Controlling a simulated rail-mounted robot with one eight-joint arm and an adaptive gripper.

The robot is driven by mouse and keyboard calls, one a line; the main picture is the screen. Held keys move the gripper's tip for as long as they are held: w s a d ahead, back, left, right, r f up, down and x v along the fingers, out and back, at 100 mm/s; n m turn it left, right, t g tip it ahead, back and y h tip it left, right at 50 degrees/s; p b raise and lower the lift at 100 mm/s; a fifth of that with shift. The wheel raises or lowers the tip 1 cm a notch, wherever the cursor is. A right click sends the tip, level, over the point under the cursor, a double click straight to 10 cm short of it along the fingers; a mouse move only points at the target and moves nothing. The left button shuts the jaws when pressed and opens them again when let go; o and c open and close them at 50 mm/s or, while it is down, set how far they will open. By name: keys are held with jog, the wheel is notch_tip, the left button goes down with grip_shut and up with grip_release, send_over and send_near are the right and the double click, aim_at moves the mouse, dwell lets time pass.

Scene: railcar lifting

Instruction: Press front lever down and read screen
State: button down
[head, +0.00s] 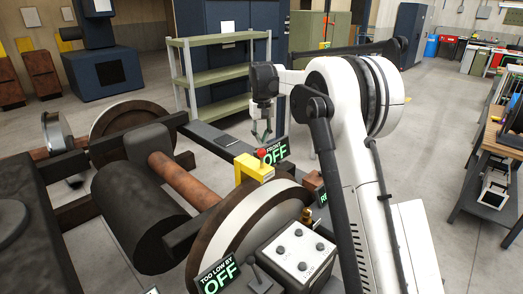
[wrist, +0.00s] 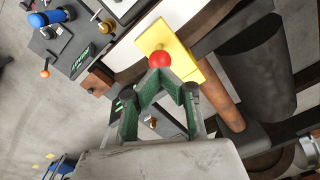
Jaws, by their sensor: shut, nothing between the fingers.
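A red ball knob (head: 262,153) sits at a yellow block (head: 253,170) beside the wheel, next to a screen (head: 275,152) reading "FRONT OFF" in green. My gripper (head: 262,136) hangs just above and behind the knob. In the wrist view its green fingers (wrist: 160,76) meet at the tips, shut and empty, just below the red knob (wrist: 160,58) in the picture. I cannot tell whether they touch it. Another screen (head: 323,197) is mostly hidden by my arm.
A control box (head: 298,252) with several knobs and a black lever (head: 258,277) stand at the front. A large wheel (head: 245,225) and rusty axle (head: 183,180) fill the left. Green shelves (head: 222,78) stand behind; a workbench (head: 495,150) is at right. Floor between is clear.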

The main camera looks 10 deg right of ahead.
aim_at(262, 152)
jog(key=shift+f+b, duration=1.95)
jog(key=shift+f, duration=1.2)
jog(key=shift+r, duration=0.15)
jog(key=shift+r+p, duration=1.65)
jog(key=shift+r, duration=1.75)
